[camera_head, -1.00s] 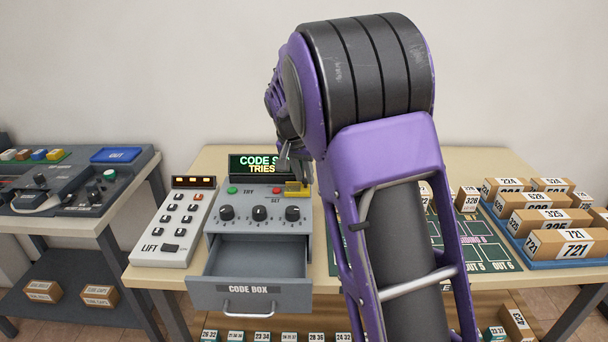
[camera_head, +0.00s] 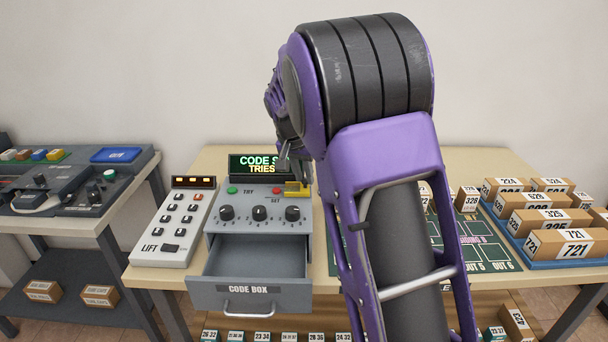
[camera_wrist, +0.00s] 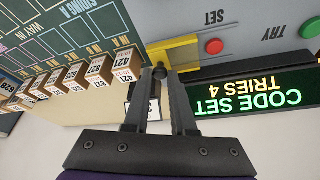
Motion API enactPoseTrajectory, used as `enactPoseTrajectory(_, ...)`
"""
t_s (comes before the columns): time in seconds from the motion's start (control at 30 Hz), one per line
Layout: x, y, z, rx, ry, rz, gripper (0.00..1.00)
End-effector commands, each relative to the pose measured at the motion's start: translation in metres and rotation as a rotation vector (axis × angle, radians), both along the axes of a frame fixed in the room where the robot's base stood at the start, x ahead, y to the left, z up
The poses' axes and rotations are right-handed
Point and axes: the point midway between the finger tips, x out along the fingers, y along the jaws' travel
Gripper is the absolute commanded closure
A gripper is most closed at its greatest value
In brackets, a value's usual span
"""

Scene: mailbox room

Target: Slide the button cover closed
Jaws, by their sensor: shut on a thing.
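The yellow button cover (camera_head: 298,190) sits at the top right of the grey code box panel (camera_head: 259,226). In the wrist view the cover (camera_wrist: 182,53) lies beside the red SET button (camera_wrist: 215,46), which is uncovered. The red button (camera_head: 276,191) also shows in the head view, just left of the cover. My gripper (camera_wrist: 160,76) is shut on the cover's small dark knob, which shows between the fingertips. In the head view my gripper (camera_head: 289,168) is small and partly hidden by my arm.
A green TRY button (camera_head: 232,190) and three dark dials are on the panel. The display (camera_wrist: 260,100) reads CODE SET, TRIES 4. The code box drawer (camera_head: 250,290) is pulled open.

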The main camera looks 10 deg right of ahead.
Motion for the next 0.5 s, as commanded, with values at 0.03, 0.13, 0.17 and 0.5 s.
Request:
enactPoseTrajectory(0.03,0.001,0.004,0.001,0.000,-0.001,0.002,1.00)
enactPoseTrajectory(0.13,0.004,0.017,0.002,0.000,-0.001,0.004,1.00)
enactPoseTrajectory(0.17,0.005,0.023,0.002,0.000,-0.002,0.006,1.00)
enactPoseTrajectory(0.5,0.011,0.051,0.001,0.002,-0.004,0.002,1.00)
